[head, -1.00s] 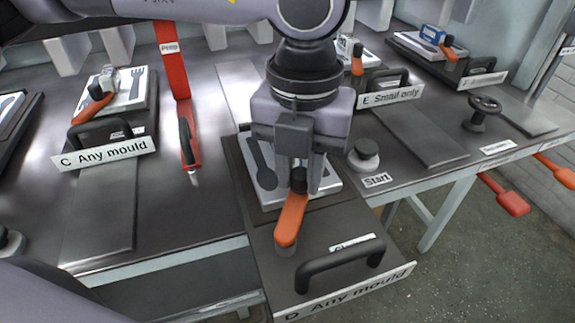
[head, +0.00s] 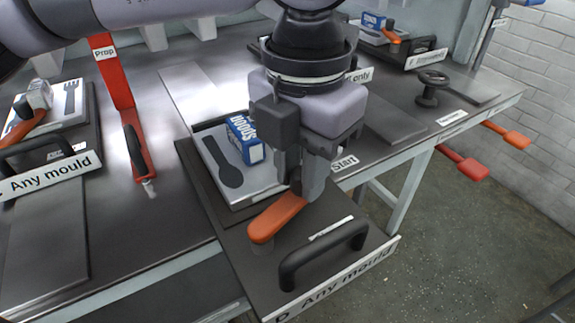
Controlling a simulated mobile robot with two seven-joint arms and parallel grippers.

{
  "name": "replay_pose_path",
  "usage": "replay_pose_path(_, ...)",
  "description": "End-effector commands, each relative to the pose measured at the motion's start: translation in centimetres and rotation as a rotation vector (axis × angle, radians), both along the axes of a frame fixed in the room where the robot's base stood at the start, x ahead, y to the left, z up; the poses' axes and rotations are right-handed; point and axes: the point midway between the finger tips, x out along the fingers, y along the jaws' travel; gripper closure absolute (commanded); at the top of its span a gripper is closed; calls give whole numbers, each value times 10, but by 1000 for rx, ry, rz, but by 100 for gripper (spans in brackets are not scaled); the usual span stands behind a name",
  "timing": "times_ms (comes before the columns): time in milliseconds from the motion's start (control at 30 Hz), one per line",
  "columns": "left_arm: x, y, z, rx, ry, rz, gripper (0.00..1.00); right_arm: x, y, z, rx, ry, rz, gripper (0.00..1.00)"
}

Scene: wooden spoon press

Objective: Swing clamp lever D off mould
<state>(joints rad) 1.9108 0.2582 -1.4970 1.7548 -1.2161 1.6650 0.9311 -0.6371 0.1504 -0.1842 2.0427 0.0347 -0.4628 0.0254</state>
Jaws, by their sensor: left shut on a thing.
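Clamp lever D (head: 276,217) is an orange bar on the drawer-like tray labelled "D Any mould" (head: 372,258). Its near end sits on a round pivot and its far end lies inside my left gripper (head: 303,180). The gripper is shut on that dark far end, pointing down, and hides part of it. The mould (head: 209,150) is a pale plate with a dark spoon shape and a blue box (head: 242,138) on top. The lever's gripped end is by the mould's right front corner; the gripper hides whether it still overlaps the plate. My right gripper is not in view.
A black handle (head: 322,254) stands on the tray's front. Station C's tray (head: 50,180) is at the left, with a red prop lever (head: 130,120) between. A handwheel (head: 432,86) and red and orange paddles (head: 472,168) are at the right. Open floor lies front right.

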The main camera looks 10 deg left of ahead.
Motion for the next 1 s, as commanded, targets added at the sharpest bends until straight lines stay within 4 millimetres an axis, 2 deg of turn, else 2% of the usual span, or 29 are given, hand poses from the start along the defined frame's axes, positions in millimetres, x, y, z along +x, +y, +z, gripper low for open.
replay_pose_path(400,-11,-13,0,-4,-1,-260,100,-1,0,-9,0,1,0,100)
replay_pose_path(1000,-15,-17,1,-6,-2,-333,100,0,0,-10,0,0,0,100)
